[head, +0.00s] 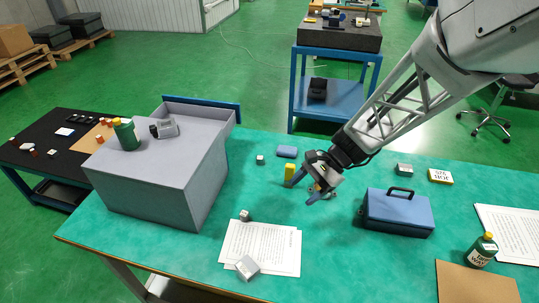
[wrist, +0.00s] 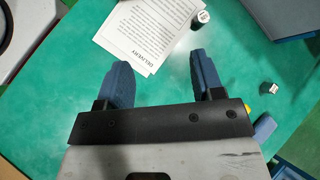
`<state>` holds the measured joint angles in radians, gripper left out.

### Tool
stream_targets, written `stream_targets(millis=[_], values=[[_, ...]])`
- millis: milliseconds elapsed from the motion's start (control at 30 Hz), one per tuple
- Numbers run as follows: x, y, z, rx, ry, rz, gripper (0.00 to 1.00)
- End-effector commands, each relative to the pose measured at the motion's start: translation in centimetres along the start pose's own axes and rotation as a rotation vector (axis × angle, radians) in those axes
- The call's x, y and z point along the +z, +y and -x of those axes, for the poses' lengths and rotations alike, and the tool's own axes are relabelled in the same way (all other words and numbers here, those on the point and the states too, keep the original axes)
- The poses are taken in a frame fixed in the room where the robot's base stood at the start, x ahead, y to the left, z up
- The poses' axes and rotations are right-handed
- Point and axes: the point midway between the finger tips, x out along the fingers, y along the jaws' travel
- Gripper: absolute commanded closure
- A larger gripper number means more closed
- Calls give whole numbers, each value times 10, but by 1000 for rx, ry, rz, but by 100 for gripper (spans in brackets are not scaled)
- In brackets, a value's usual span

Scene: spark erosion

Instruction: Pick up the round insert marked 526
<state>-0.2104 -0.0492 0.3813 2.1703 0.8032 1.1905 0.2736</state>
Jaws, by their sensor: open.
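Two small pale pieces with dark marks on top stand on the green table. One (head: 245,214) is by the top edge of the printed sheets and also shows in the wrist view (wrist: 201,16). The other (head: 260,160) is farther back, left of a blue block, and also shows in the wrist view (wrist: 268,88). Their numbers are too small to read, so I cannot tell which is 526. My gripper (head: 303,192) is open and empty above the table, right of both pieces. In the wrist view its blue fingers (wrist: 161,68) are spread apart, with bare table between them.
A yellow block (head: 290,172) and a blue block (head: 286,152) are close to my gripper. A blue toolbox (head: 397,212) stands to its right. A large grey box (head: 200,190) fills the table's left side. Printed sheets (head: 270,240) lie at the front; green table between is clear.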

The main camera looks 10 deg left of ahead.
Motion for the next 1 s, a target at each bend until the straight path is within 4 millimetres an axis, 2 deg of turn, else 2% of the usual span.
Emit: stream_targets(millis=[300, 600, 800, 1000], values=[[-38, -38, -61, -50, -171, -172, 39], [-70, -65, -115, -91, -301, -322, 39], [-80, -72, -132, -105, -341, -372, 39], [-82, -73, -135, -109, -348, -381, 39]])
